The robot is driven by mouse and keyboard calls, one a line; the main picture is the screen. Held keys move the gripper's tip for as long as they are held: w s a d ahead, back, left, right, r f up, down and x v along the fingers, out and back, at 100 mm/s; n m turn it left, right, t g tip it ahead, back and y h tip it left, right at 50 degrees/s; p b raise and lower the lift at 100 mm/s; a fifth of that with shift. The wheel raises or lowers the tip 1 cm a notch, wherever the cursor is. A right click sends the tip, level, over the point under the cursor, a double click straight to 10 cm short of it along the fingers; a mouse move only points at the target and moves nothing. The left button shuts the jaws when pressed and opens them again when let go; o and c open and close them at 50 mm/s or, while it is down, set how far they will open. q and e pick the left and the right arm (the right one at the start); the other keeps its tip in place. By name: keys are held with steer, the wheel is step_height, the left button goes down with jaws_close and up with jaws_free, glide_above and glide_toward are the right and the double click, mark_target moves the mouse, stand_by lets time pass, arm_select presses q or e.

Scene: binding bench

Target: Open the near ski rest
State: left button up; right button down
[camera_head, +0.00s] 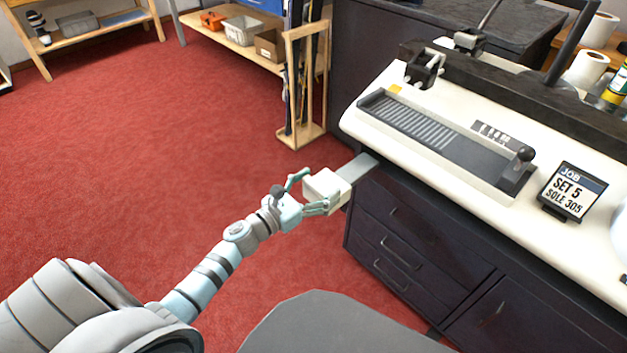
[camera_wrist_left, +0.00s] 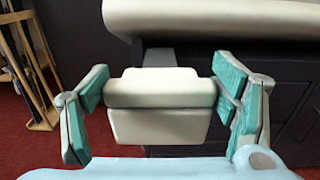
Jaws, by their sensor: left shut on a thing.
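The near ski rest (camera_head: 334,188) is a cream padded block on the end of a flat grey bar (camera_head: 357,167). The bar sticks out from under the left end of the white bench top. My left gripper (camera_head: 314,190) is shut on the block, with one teal-padded finger on each side. In the left wrist view the block (camera_wrist_left: 160,88) sits between the pads, with its stepped lower part below and the bar behind it. My right gripper is not in view.
The white bench top (camera_head: 440,180) carries a slotted dark plate with a knob (camera_head: 524,154) and a job sign (camera_head: 572,192). Dark drawers (camera_head: 395,245) stand below. A wooden ski rack (camera_head: 305,85) stands beyond the block. Red floor to the left is clear.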

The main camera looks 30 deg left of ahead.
arm_select(q)
steer(key=o, duration=1.7)
steer(key=v, duration=1.2)
